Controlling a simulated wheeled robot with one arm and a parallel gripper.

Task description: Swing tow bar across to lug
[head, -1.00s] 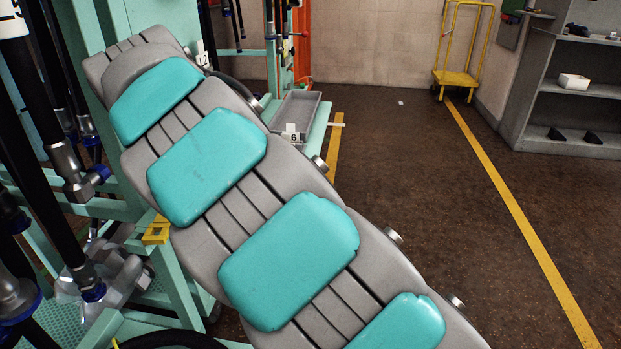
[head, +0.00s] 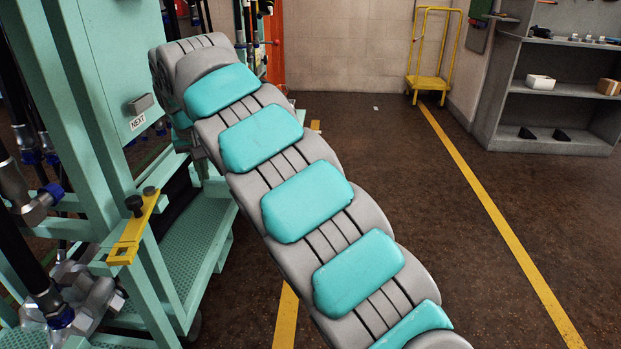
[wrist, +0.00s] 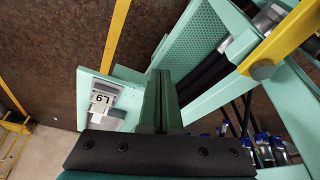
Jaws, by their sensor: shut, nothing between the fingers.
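The yellow tow bar (head: 133,235) sits on the near corner of the light-green hose cart on the left in the head view. It points down toward the front, with a dark knob at its upper end. A yellow bar with a dark bolt also crosses the upper right of the wrist view (wrist: 288,38). My gripper (wrist: 160,76) is shut and empty, with its two green fingers together, left of that bar and apart from it in the picture. I cannot make out the lug for certain.
The green cart frame (head: 112,120) and its perforated deck (head: 195,245) stand beside my arm. Dark hoses with metal fittings (head: 35,205) hang at the left. Open floor is right, with a yellow trolley (head: 428,82).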

